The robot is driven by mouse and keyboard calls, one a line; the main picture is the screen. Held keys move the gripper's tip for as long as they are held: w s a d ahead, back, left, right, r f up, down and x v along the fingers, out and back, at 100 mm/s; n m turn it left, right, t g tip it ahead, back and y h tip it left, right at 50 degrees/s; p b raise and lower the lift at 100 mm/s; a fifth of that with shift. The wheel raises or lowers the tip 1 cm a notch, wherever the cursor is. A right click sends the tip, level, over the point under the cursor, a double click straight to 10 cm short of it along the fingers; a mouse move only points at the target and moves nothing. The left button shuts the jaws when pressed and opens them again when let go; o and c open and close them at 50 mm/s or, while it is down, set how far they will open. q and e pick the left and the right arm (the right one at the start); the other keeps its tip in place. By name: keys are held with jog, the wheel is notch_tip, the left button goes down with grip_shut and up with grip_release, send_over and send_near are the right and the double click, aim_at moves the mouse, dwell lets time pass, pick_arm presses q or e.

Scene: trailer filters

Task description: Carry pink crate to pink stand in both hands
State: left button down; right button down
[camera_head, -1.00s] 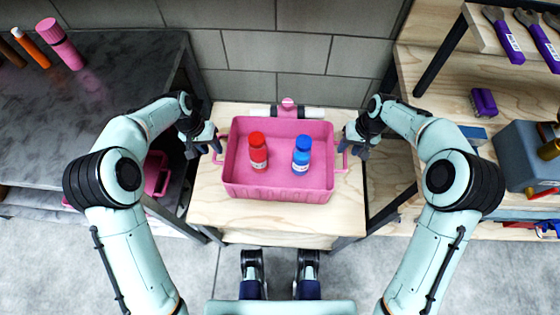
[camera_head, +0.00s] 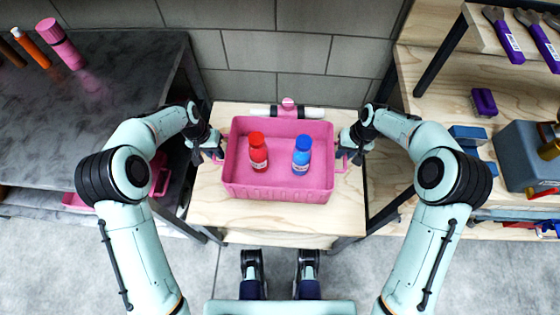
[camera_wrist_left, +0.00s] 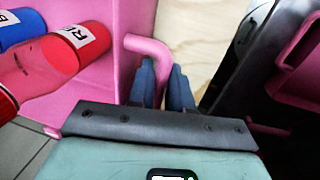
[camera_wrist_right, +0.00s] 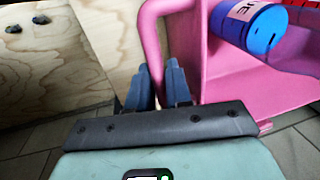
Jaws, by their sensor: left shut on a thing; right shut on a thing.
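The pink crate (camera_head: 276,193) rests on or just above a light wooden top in the head view; I cannot tell if it is lifted. It holds a red-capped bottle (camera_head: 258,153) and a blue-capped bottle (camera_head: 301,156), both upright. My left gripper (camera_head: 221,156) is shut on the crate's left handle, a pink bar (camera_wrist_left: 146,46) between its fingers in the left wrist view. My right gripper (camera_head: 344,158) is shut on the right handle, which shows in the right wrist view (camera_wrist_right: 150,35). I cannot identify a separate pink stand with certainty.
A small pink fixture with a white bar (camera_head: 288,105) lies behind the crate, near the grey block wall (camera_head: 275,50). A dark table (camera_head: 95,110) stands left, with pink items (camera_head: 160,175) low beside it. Wooden shelves (camera_head: 425,85) with purple-handled tools stand right.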

pick_arm(q)
jog(key=shift+w+r, duration=0.1)
pick_arm(e)
jog(key=shift+r, duration=0.1)
